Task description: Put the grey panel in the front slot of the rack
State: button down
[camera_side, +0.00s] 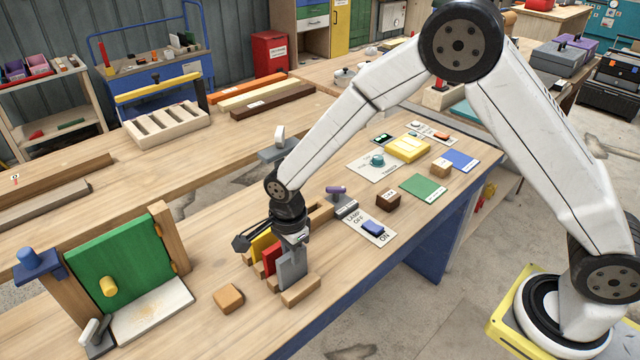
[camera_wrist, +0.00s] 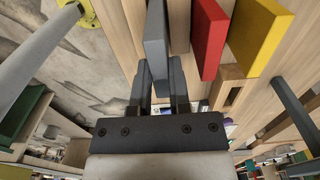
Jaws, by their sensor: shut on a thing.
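The grey panel (camera_side: 291,270) stands upright at the front of the wooden rack (camera_side: 302,291) in the side view. My gripper (camera_side: 294,241) is shut on its upper part from above. In the wrist view the grey panel (camera_wrist: 156,38) sits between the two dark fingers of my gripper (camera_wrist: 160,72). A red panel (camera_side: 269,261) and a yellow panel (camera_side: 261,243) stand in the rack behind the grey one. They also show to its right in the wrist view. The grey panel's lower edge is close to the front bar; I cannot tell whether it is fully seated.
A small wooden block (camera_side: 228,298) lies left of the rack. A green door (camera_side: 122,258) in a wooden frame stands further left. A lamp switch (camera_side: 372,229), a brown block (camera_side: 388,200) and a green mat (camera_side: 423,187) lie to the right. The bench's front edge is close to the rack.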

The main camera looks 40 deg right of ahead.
jog(key=shift+f, duration=0.85)
jog(key=shift+c, duration=2.4)
grip_release()
jog(key=shift+r, duration=0.15)
jog(key=shift+r, duration=3.8)
jog(key=shift+d, duration=0.1)
jog(key=shift+s+d+r+n, duration=0.15)
jog(key=shift+s+d+n, duration=0.05)
jog(key=shift+d+n, duration=0.25)
jog(key=s+d+r+n+t, duration=0.2)
jog(key=s+d+r+n, duration=0.1)
jog(key=s+d+n, duration=1.1)
jog(key=d+n, duration=0.1)
jog(key=n, duration=0.2)
jog(key=shift+s+t, duration=0.25)
jog(key=shift+t, duration=0.05)
